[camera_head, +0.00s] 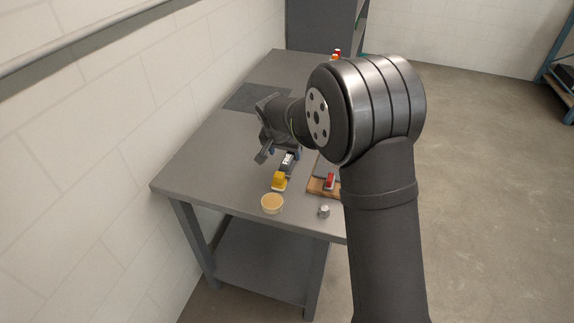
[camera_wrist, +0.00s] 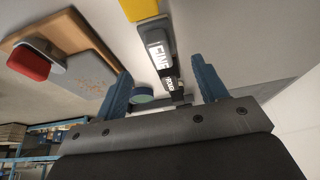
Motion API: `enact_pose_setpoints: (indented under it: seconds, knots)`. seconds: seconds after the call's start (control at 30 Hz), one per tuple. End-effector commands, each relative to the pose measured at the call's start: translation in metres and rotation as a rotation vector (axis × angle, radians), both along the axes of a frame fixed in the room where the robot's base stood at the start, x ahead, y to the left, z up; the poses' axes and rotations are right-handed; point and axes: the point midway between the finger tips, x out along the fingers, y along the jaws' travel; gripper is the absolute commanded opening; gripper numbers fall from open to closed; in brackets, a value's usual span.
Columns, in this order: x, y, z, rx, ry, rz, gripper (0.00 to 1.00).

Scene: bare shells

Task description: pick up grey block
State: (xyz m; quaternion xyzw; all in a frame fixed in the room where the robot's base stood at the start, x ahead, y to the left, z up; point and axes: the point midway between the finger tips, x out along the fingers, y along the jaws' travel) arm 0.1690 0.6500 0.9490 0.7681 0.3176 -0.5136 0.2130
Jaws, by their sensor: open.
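A dark grey block (camera_wrist: 156,42) with white lettering lies on the table, in the upper middle of the wrist view. In the head view the grey block (camera_head: 287,163) shows just below my gripper, partly covered by it. My gripper (camera_wrist: 160,68) is open, with its two blue fingers apart and the lettered block's near part showing between them. No contact shows. In the head view my gripper (camera_head: 268,150) hangs over the table, and its fingertips are hard to make out.
A yellow block (camera_head: 279,182) sits at the grey block's end. A tan round tub (camera_head: 272,204), a small metal piece (camera_head: 324,211) and a wooden board (camera_wrist: 28,22) with a grey plate and red-topped item are close by. The table's left side (camera_head: 200,160) is clear.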

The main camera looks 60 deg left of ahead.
Motion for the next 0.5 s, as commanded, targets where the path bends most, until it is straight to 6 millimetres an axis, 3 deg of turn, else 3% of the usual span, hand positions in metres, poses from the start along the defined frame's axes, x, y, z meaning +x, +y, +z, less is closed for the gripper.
enact_pose_setpoints:
  seconds: [0.33,0.5]
  knots:
    - [0.007,0.007,-0.024,0.0,0.0,0.0,0.65]
    - [0.013,0.012,-0.047,-0.002,0.0,0.001,0.65]
